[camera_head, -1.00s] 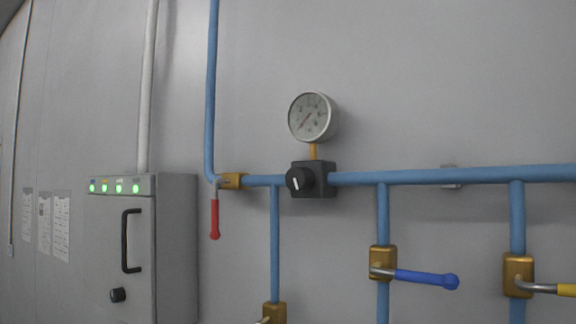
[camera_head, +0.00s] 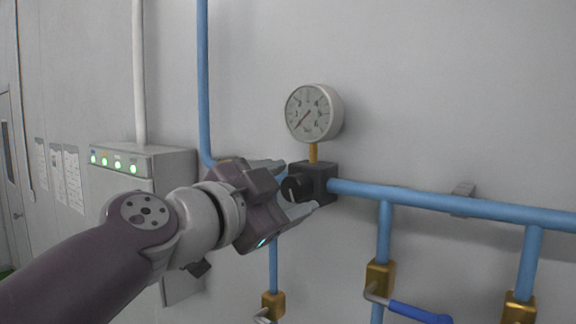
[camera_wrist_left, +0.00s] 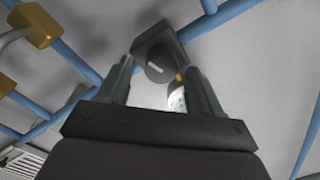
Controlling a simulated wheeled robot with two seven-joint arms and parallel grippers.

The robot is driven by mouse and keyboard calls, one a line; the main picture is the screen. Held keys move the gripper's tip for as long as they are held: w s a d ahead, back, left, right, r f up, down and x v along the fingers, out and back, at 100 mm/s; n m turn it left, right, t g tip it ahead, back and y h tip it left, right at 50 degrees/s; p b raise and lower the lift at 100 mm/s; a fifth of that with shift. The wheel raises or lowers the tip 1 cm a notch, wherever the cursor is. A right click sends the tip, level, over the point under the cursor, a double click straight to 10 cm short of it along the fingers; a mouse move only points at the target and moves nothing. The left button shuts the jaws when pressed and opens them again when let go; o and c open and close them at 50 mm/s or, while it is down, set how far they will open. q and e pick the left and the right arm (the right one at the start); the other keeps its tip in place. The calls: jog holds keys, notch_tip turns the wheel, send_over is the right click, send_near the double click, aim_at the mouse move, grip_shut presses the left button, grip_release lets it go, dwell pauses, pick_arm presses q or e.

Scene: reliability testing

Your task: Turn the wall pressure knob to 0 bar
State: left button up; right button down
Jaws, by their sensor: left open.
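The black round pressure knob (camera_head: 296,188) sits on a dark square block on the blue pipe; it also shows in the left wrist view (camera_wrist_left: 160,68) with a white mark on its face. The white dial gauge (camera_head: 309,112) stands above it on a short brass stem. Its needle points to the lower left; the numbers are too small to read surely. My left gripper (camera_head: 290,189) is open, with one finger above and one below the knob in the head view. In the left wrist view the knob is between and just beyond the fingertips (camera_wrist_left: 160,78). Contact cannot be told.
The blue pipe (camera_head: 450,206) runs right along the wall. A blue-handled valve (camera_head: 419,313) and brass fittings (camera_head: 273,305) are lower down. A grey cabinet (camera_head: 178,165) with green lights stands left, partly behind my arm. The upper wall is clear.

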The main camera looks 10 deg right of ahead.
pick_arm(q)
jog(key=shift+w+d, duration=0.2)
jog(key=shift+d, duration=0.05)
jog(key=shift+a, duration=0.1)
jog(key=c, duration=1.1)
jog(key=shift+o, duration=0.2)
